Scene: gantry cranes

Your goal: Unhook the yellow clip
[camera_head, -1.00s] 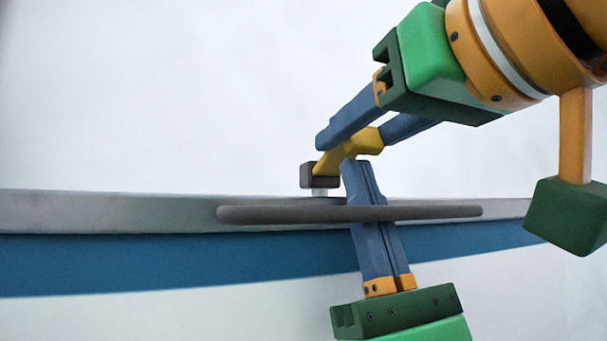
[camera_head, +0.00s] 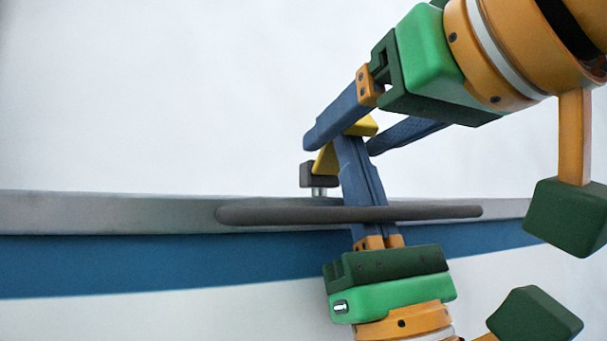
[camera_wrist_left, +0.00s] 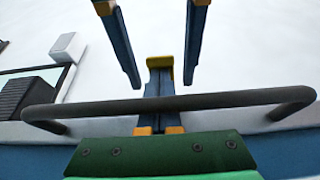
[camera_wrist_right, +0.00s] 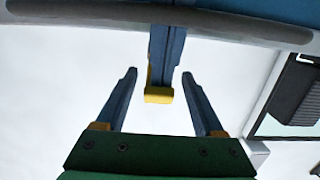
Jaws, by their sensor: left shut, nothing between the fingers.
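The yellow clip (camera_head: 324,160) sits above the rail, its lower left end at a dark grey block (camera_head: 317,174) on a short pale post. The clip's upper right part shows behind the blue fingers. My left gripper (camera_head: 350,142) reaches up from below, shut and empty, its fingertips in front of the clip and hiding its middle. I cannot tell whether they touch it. My right gripper (camera_head: 343,146) comes from the upper right, open, one finger on each side of the clip. In the right wrist view, the clip (camera_wrist_right: 158,96) lies between the right fingers, apart from both.
A dark grey bar handle (camera_head: 270,215) runs along the grey rail (camera_head: 120,212); it crosses in front of my left fingers in the head view. A blue stripe lies below the rail. A dark ribbed box (camera_wrist_left: 28,97) shows in the left wrist view. The space above is clear.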

